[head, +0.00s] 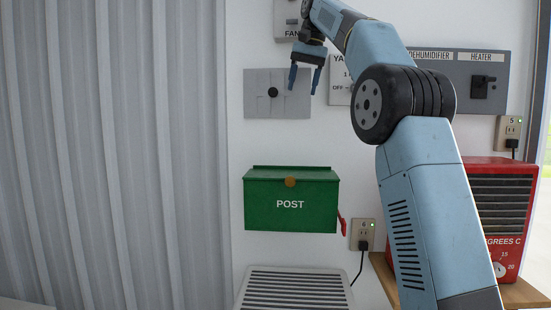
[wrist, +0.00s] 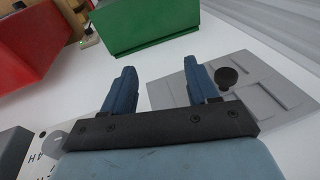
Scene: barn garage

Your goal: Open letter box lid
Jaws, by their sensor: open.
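The green letter box (head: 291,216) marked POST is fixed to the white wall in the middle of the head view. Its lid (head: 270,174) is closed, with a round brass-coloured knob (head: 291,182) at its front edge. My gripper (head: 304,90) is above the box, in front of the grey wall plate, with its two blue fingers apart and pointing down. Nothing is between them. In the wrist view, my gripper (wrist: 160,80) is open and empty, and the letter box (wrist: 150,22) shows beyond the fingertips. The lid's knob is not visible there.
A grey plate with a black knob (head: 272,92) is on the wall above the box. A small red lever (head: 342,224) is at the box's right side, beside an outlet (head: 363,235). A red heater (head: 505,200) stands right; a grey slatted unit (head: 293,287) is below.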

